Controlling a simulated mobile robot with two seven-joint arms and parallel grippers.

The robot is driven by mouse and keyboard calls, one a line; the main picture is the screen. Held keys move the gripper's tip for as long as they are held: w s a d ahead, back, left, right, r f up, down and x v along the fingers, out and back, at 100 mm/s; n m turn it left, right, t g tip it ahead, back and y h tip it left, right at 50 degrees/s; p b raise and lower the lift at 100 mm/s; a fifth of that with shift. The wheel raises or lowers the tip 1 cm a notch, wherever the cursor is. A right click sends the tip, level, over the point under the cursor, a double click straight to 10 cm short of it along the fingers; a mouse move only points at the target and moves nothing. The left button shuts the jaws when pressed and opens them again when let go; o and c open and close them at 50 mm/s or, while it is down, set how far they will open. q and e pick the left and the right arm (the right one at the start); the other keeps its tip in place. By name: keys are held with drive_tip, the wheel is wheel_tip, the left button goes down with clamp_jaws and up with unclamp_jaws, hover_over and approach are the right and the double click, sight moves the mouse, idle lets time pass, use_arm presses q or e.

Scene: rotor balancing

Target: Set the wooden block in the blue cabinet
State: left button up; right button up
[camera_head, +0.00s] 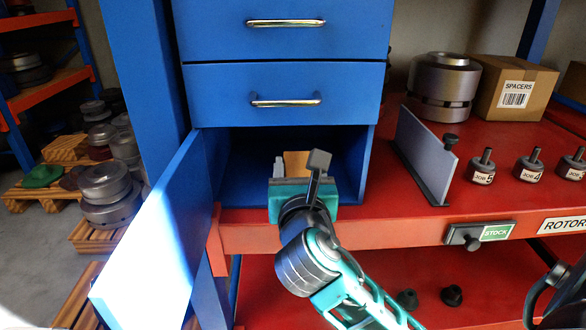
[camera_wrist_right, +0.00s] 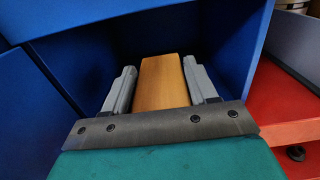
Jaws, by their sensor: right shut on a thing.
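The blue cabinet (camera_head: 187,70) stands on the red bench, with its lower compartment open and its door (camera_head: 160,235) swung out to the left. My right gripper (camera_head: 294,163) reaches into the mouth of that compartment. It is shut on the wooden block (camera_wrist_right: 162,84), which shows between the two grey fingers in the right wrist view. In the head view the block (camera_head: 295,160) is partly hidden behind the gripper. I cannot tell whether the block touches the compartment floor. My left gripper is not in view.
Two closed drawers (camera_head: 285,82) sit above the compartment. To the right on the red bench (camera_head: 400,215) are a grey upright plate (camera_head: 424,155), a metal rotor (camera_head: 443,85), a spacers box (camera_head: 512,88) and several labelled weights. Metal parts on pallets stand at left.

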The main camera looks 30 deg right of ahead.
drive_tip(key=b+x, duration=0.2)
drive_tip(key=x, duration=1.1)
wheel_tip(320, 180, down, 7)
drive_tip(key=b, duration=0.3)
drive_tip(key=shift+a+f, duration=0.1)
drive_tip(key=shift+w, duration=0.1)
